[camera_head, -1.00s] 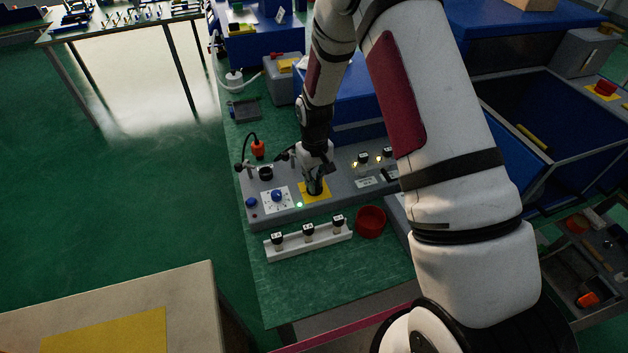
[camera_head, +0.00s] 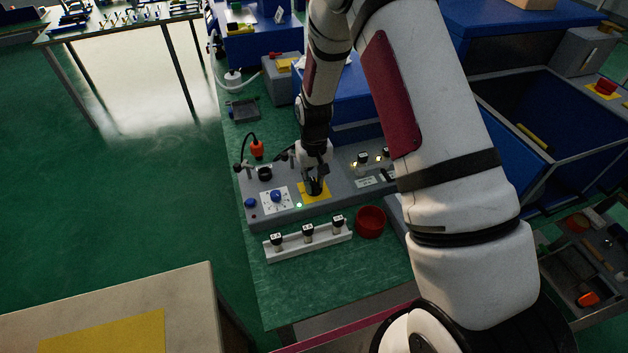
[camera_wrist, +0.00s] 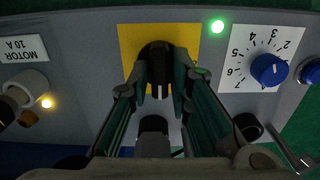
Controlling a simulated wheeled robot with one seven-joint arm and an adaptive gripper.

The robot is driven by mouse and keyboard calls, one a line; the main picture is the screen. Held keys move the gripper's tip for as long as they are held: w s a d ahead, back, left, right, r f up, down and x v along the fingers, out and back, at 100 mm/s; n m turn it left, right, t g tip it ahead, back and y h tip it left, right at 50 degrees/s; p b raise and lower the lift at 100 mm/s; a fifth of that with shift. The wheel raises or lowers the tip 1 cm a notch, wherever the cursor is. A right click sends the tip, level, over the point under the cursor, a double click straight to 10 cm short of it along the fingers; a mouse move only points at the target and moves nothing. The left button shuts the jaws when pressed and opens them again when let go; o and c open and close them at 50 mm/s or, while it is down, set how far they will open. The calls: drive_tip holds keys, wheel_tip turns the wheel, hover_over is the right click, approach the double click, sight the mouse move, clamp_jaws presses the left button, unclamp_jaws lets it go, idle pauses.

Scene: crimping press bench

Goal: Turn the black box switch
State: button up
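The black box switch (camera_wrist: 157,60) is a round black knob with a white mark, on a yellow plate (camera_wrist: 128,42) of the grey control box (camera_head: 290,213). In the wrist view my gripper (camera_wrist: 160,72) has one finger on each side of the knob, and the fingertips appear closed against it. The fingers hide part of its sides. In the head view my gripper (camera_head: 316,188) points down at the yellow plate (camera_head: 326,198) and mostly covers the switch.
A green lamp (camera_wrist: 217,26) is lit beside a blue dial (camera_wrist: 269,69) with a numbered scale. A "MOTOR 10 A" label (camera_wrist: 24,50) is on the other side. A white rack (camera_head: 308,243) with black-topped pieces and a red bowl (camera_head: 370,222) stand in front of the box.

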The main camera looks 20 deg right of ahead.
drive_tip(key=shift+o, duration=0.5)
wheel_tip(320, 180, up, 12)
idle(0.3)
idle(0.3)
wheel_tip(320, 180, up, 18)
drive_tip(key=t, duration=0.2)
hover_over(314, 183)
drive_tip(key=s, duration=0.9)
drive_tip(key=s+r+t, duration=0.1)
drive_tip(key=s+r, duration=0.3)
drive_tip(key=s, duration=0.5)
drive_tip(key=s+r+t, duration=0.2)
drive_tip(key=s+r, duration=0.2)
drive_tip(key=s, duration=0.5)
drive_tip(key=shift+s+r, duration=0.15)
drive_tip(key=shift+s, duration=0.15)
